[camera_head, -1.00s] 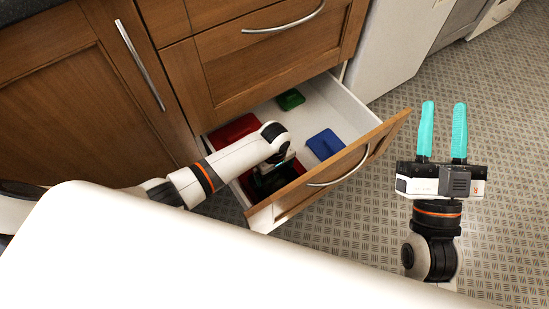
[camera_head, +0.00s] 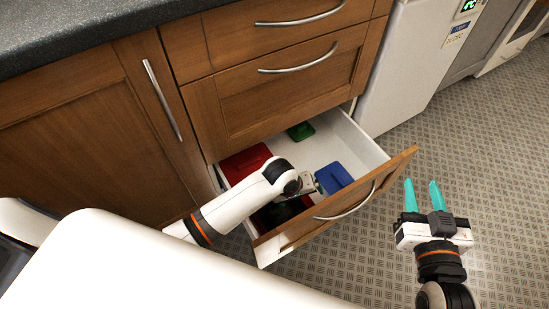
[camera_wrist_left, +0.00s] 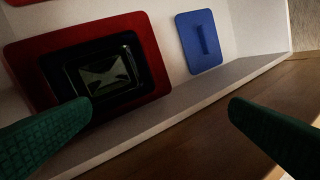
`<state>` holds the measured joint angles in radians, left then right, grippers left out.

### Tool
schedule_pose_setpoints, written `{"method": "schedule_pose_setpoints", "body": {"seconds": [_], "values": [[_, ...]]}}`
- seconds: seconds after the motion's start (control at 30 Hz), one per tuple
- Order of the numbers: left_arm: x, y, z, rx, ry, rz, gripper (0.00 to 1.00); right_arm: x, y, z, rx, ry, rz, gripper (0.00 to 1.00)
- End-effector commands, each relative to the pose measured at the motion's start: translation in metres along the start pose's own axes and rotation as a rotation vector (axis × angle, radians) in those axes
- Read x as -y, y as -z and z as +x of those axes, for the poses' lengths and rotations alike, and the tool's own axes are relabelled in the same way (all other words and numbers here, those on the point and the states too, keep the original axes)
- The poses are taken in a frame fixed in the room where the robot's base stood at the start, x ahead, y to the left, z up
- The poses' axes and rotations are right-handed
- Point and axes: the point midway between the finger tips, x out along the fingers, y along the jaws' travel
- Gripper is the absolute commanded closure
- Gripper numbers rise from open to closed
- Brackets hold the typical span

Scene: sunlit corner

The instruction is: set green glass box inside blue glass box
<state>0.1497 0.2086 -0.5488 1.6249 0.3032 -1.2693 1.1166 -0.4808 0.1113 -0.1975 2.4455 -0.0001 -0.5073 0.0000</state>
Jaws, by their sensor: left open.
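My left gripper (camera_head: 316,185) is inside the open drawer, beside a flat blue piece (camera_head: 334,177). In the left wrist view its two dark green fingers (camera_wrist_left: 160,108) are wide apart with nothing between them. That view shows a red-rimmed box (camera_wrist_left: 147,45) with darker nested frames (camera_wrist_left: 127,42) inside; their colours are too dark to tell. The blue piece (camera_wrist_left: 199,42) looks like a lid with a raised bar. A flat green piece (camera_head: 300,131) lies at the drawer's back. I cannot single out a green or blue glass box. My right gripper (camera_head: 422,190) is open and empty outside the drawer.
The white-lined drawer (camera_head: 372,150) has a wooden front (camera_head: 345,205) with a metal handle. A flat red piece (camera_head: 245,160) lies at its back left. Closed drawers stand above, with a dark worktop (camera_head: 80,35) at upper left. The patterned floor (camera_head: 480,130) at right is clear.

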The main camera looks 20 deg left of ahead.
Motion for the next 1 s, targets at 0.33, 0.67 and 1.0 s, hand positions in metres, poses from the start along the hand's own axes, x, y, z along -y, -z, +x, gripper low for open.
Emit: {"method": "schedule_pose_setpoints", "body": {"seconds": [0.33,0.67,1.0], "values": [[0.028,-0.017,-0.193,0.779,0.412,0.639,0.0,0.0,0.0,0.0,0.001,0.0,0.0,0.64],[0.014,-0.027,-0.279,1.111,0.315,0.833,0.0,0.0,0.0,0.0,0.002,0.0,0.0,0.64],[0.014,-0.027,-0.278,1.106,0.318,0.831,0.0,0.0,-0.001,0.0,0.003,0.0,0.001,0.64]]}}
